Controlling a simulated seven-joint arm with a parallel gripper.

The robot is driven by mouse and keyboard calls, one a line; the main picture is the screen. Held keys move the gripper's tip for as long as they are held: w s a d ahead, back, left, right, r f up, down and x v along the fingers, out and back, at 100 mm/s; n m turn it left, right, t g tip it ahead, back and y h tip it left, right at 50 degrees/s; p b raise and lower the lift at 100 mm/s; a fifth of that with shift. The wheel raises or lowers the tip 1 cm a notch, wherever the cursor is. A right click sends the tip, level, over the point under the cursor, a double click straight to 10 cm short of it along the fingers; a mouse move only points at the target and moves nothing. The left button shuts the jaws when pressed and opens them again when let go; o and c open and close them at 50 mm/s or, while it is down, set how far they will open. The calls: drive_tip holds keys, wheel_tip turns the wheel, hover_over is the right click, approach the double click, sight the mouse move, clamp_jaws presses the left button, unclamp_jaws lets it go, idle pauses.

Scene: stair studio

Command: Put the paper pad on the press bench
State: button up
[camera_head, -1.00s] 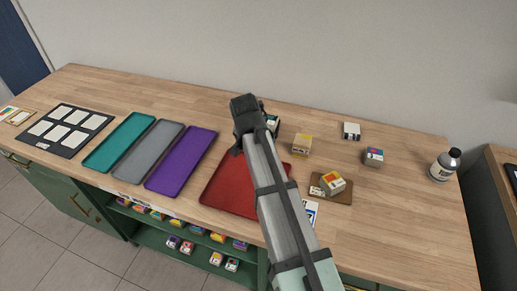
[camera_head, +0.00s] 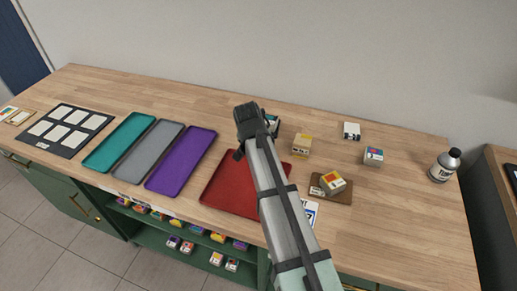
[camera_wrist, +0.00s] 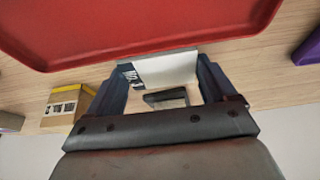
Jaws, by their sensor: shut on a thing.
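My gripper (camera_wrist: 160,84) is shut on a white block with a dark printed label, which looks like the paper pad (camera_wrist: 168,66). In the head view, my gripper (camera_head: 247,122) is over the back of the wooden bench (camera_head: 400,220), behind the red tray. The pad (camera_head: 273,122) shows only partly there, as a green and white edge right of the gripper. The wrist view does not show clearly whether the pad touches the bench. I cannot tell which surface is the press bench; a separate wooden surface (camera_head: 494,170) stands at the far right.
The red tray (camera_head: 222,190) is near my arm, with purple (camera_head: 182,162), grey (camera_head: 150,157) and teal (camera_head: 118,143) trays to its left. A yellowish box (camera_head: 302,145), small blocks (camera_head: 374,156) and a bottle (camera_head: 445,165) stand to the right. The right front of the bench is clear.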

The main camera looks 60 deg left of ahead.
drive_tip(key=shift+c, duration=0.7)
wheel_tip(320, 180, up, 10)
drive_tip(key=s+d+n, duration=0.2)
drive_tip(key=d, duration=0.4)
drive_tip(key=w+d+r+m+t+h, duration=0.15)
drive_tip(key=w+d+m, duration=0.25)
drive_tip(key=w+d, duration=1.4)
drive_tip(key=w+d+r+m, duration=0.2)
drive_tip(key=w+d+m, duration=0.1)
drive_tip(key=w+d, duration=1.4)
drive_tip(key=w+d+r+m+h, duration=0.1)
drive_tip(key=w+d+m, duration=0.1)
drive_tip(key=d, duration=1)
drive_tip(key=w+d+r+m+h, duration=0.1)
drive_tip(key=w+d+m, duration=0.2)
drive_tip(key=d, duration=0.9)
drive_tip(key=w+d+r+m+h, duration=0.1)
drive_tip(key=w+d, duration=0.4)
drive_tip(key=d, duration=0.7)
drive_tip(key=shift+d+m, duration=0.4)
drive_tip(key=shift+m, duration=0.3)
